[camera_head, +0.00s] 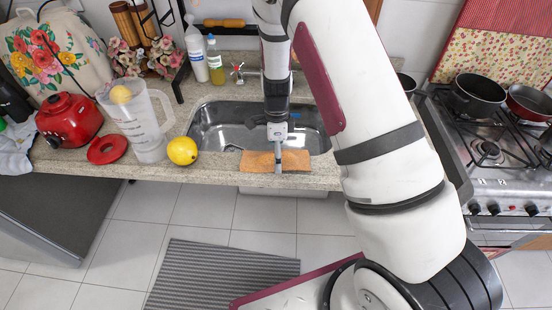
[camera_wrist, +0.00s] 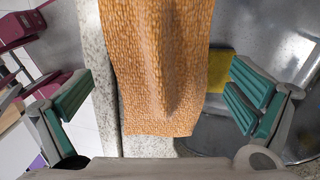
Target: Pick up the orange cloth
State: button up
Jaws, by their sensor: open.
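The orange cloth (camera_head: 257,162) lies on the strip of counter in front of the sink, along the counter's front edge. In the wrist view the cloth (camera_wrist: 160,60) fills the middle and has a raised fold along its length. My gripper (camera_head: 277,150) is directly above the cloth and hides part of it. In the wrist view my gripper (camera_wrist: 160,102) is open, with one finger to each side of the cloth. Nothing is held between the fingers. I cannot tell how far the fingertips are above the counter.
The steel sink (camera_head: 212,135) lies just behind the cloth. A yellow piece (camera_wrist: 221,68) shows beside the cloth in the wrist view. A yellow lemon (camera_head: 182,151) and a clear pitcher (camera_head: 140,125) stand to the left. The stove (camera_head: 490,150) is at the right.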

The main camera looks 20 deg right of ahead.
jog(key=c, duration=1.7)
jog(key=shift+s, duration=0.1)
jog(key=shift+c, duration=0.4)
jog(key=shift+f, duration=0.15)
jog(key=shift+r, duration=0.55)
grip_shut()
jog(key=r, duration=0.1)
jog(key=s+r+b, duration=0.1)
jog(key=shift+r, duration=0.35)
jog(key=s+r, duration=0.1)
jog(key=s, duration=1.4)
jog(key=shift+r, duration=0.25)
jog(key=shift+w, duration=0.1)
